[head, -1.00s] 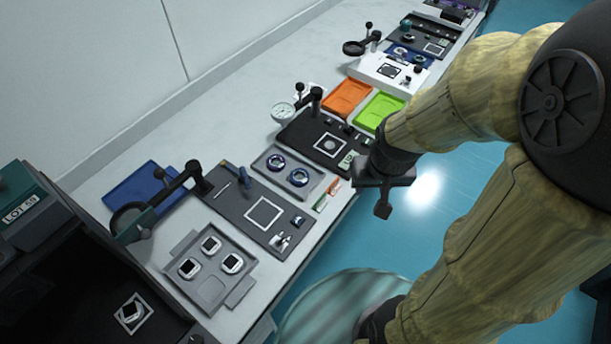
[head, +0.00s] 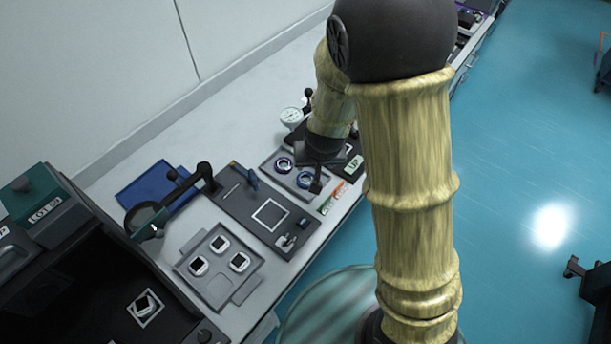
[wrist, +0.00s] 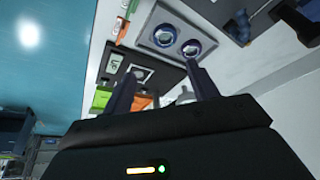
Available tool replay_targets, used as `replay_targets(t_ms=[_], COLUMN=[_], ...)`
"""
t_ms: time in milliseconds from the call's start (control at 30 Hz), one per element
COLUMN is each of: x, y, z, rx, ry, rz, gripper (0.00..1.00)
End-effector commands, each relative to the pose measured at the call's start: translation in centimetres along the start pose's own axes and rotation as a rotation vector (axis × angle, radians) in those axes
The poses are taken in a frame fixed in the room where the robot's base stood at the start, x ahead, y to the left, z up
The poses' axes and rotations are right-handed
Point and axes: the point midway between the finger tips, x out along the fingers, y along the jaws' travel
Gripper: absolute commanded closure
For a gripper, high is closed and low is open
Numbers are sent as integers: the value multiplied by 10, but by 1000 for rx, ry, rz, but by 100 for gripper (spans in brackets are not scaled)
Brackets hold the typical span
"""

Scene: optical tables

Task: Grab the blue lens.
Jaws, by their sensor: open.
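Two round lenses with bluish rims sit in a grey tray (head: 270,160) on the bench. One lens (head: 284,164) is on the left in the head view, and the other lens (head: 305,180) is on the right, close to my gripper (head: 316,180). My gripper (wrist: 161,70) is open and empty, above the bench beside the lens tray, apart from both lenses.
A dark board (head: 240,205) with a white square and a blue clip adjoins the lens tray. A dial gauge (head: 291,117) stands behind. Orange and green tubes (head: 332,198) lie at the bench's front edge. A magnifier on an arm (head: 146,219) stands at left.

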Motion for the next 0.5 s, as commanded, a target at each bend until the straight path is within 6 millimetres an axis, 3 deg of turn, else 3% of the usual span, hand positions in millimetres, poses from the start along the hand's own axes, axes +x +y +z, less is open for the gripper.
replay_targets(t_ms=[133,500], x=[11,16], y=[-15,-14], z=[-7,-7], rx=[-19,-17], ry=[21,22], rz=[19,20], gripper=[41,41])
